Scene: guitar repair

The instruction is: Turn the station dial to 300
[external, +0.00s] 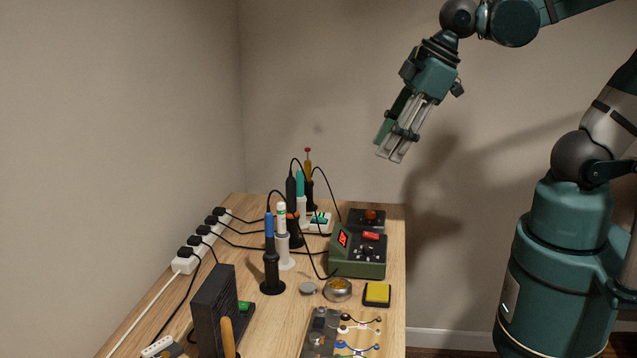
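The soldering station (358,264) is a green box on the right part of the wooden bench. My gripper (388,154) hangs in the air well above and behind the bench's right side, pointing down and slightly left. It touches nothing and appears empty. Its fingers overlap at this angle, so their opening is unclear.
A dark box with a red knob (370,214) sits behind the station. Several soldering irons stand to its left, with cables crossing to a white power strip (200,241). A yellow sponge (377,292) and a brass tip cleaner (338,290) lie in front. Air above the station is clear.

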